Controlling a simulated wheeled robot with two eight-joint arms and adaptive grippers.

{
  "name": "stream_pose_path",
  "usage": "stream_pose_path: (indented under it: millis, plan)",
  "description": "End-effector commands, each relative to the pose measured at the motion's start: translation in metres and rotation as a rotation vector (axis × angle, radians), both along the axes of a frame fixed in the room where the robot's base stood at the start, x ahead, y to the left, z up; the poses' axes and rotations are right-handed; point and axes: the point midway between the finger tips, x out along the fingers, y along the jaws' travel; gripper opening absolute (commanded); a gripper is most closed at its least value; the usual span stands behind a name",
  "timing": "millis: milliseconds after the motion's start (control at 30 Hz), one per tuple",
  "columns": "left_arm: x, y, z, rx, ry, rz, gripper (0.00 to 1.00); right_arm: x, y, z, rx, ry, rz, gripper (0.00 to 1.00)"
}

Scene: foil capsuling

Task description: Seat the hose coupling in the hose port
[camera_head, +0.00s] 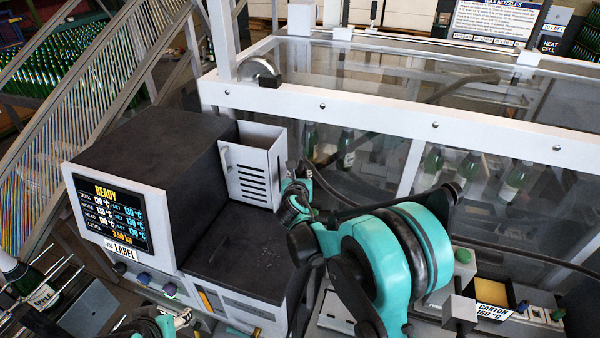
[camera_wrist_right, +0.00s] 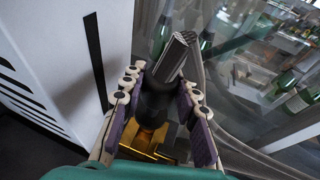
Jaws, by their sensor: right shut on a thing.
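My right gripper (camera_head: 296,190) is beside the white slotted panel of the heating unit. In the right wrist view its padded fingers (camera_wrist_right: 158,88) are shut around a dark hose coupling (camera_wrist_right: 154,102). A grey ribbed cylinder (camera_wrist_right: 175,55) sticks out past the fingertips, and a brass-coloured part (camera_wrist_right: 150,142) shows between the finger bases. A dark hose (camera_head: 360,194) runs right from near this gripper. I cannot make out the hose port in either view. My left gripper (camera_head: 182,318) is at the bottom edge of the head view, partly cut off; its jaw state is unclear.
The heating unit (camera_head: 150,140) with its READY screen (camera_head: 109,213) stands at the left. The slotted white panel (camera_head: 253,170) stands close left of my right gripper. A clear-walled guard (camera_head: 330,95) with bottles (camera_head: 345,150) is behind. A carton-labelled tray (camera_head: 492,292) is at right.

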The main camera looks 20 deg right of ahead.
Motion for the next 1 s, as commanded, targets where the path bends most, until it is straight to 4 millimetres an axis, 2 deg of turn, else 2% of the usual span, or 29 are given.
stream_pose_path:
  millis: [33,200,1000]
  plan:
    - [0.0000,0.0000,-0.0074,0.000,0.000,0.000,0.51,0.0000,0.0000,-0.0077,0.000,0.000,0.000,0.00]
    - [0.0000,0.0000,-0.0127,0.000,0.000,0.000,0.51,0.0000,0.0000,-0.0138,0.000,0.000,0.000,0.00]
    - [0.0000,0.0000,-0.0161,0.000,0.000,0.000,0.51,0.0001,0.0000,-0.0139,0.000,0.000,0.000,0.00]
